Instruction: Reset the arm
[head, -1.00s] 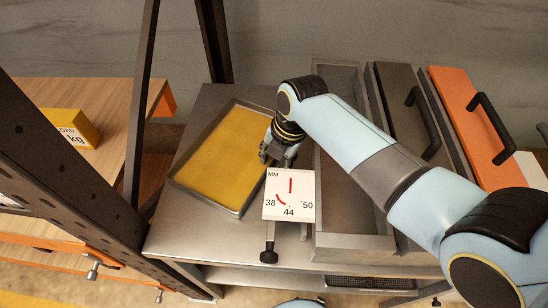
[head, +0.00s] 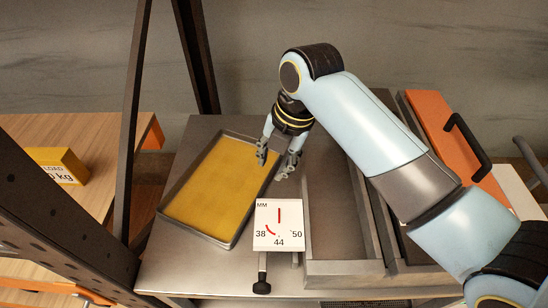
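My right arm comes in from the right and reaches over the metal machine. My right gripper (head: 275,162) points down with its two fingers spread apart and nothing between them. It hangs above the right edge of a grey tray (head: 233,237) with a yellow surface, behind the white gauge. I cannot tell exactly how high it is above the tray. My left gripper is not in the head view.
A white gauge (head: 278,222) marked MM stands at the bench front. An open grey trough (head: 340,272) lies right of it. An orange lid with a black handle (head: 467,146) is farther right. A dark rack post (head: 135,110) and a yellow load block (head: 55,165) stand left.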

